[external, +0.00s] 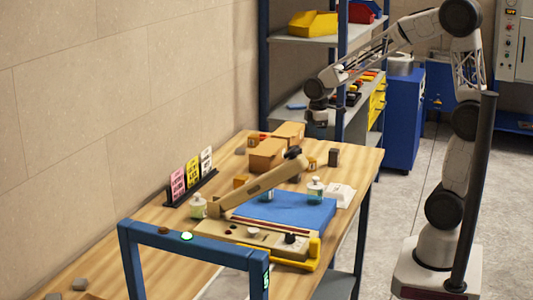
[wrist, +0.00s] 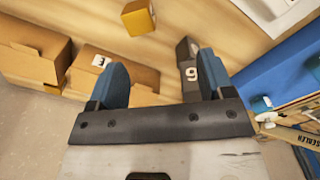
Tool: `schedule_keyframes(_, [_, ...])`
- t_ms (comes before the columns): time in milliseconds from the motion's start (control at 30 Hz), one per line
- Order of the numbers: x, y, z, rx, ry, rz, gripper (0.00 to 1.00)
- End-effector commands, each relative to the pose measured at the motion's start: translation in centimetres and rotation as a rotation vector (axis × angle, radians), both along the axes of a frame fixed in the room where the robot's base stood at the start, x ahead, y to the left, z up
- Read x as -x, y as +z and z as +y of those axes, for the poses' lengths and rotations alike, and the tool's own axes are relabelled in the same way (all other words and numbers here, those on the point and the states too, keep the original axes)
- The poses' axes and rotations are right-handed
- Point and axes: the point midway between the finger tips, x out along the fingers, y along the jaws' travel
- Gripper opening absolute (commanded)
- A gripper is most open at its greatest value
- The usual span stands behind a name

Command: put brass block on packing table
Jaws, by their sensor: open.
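The brass block, a small yellow cube, seems to be the one (external: 312,163) near the cardboard boxes on the wooden packing table (external: 362,158). In the wrist view a yellow block (wrist: 138,17) shows at the top, beyond my fingertips. My gripper (external: 317,131) hangs over the far part of the table. In the wrist view my gripper (wrist: 161,68) is open, with nothing held between its blue fingers.
A blue mat (external: 300,208), bottles and a sealer with a raised arm (external: 262,188) lie nearer. A dark block (external: 333,157) stands to the right.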

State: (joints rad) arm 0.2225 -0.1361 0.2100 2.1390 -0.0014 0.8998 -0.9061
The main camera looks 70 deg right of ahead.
Motion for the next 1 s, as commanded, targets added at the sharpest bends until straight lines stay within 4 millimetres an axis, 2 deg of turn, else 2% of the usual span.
schedule_keyframes(200, [4.5,2.7,3.2,0.002,-0.124,-0.042,0.74])
schedule_keyframes(467, [10.3,4.9,6.5,-0.009,-0.285,-0.090,0.74])
schedule_keyframes(733, [16.5,6.1,9.2,-0.032,-0.453,-0.140,0.74])
schedule_keyframes(1000, [22.3,6.2,11.2,-0.067,-0.610,-0.182,0.74])
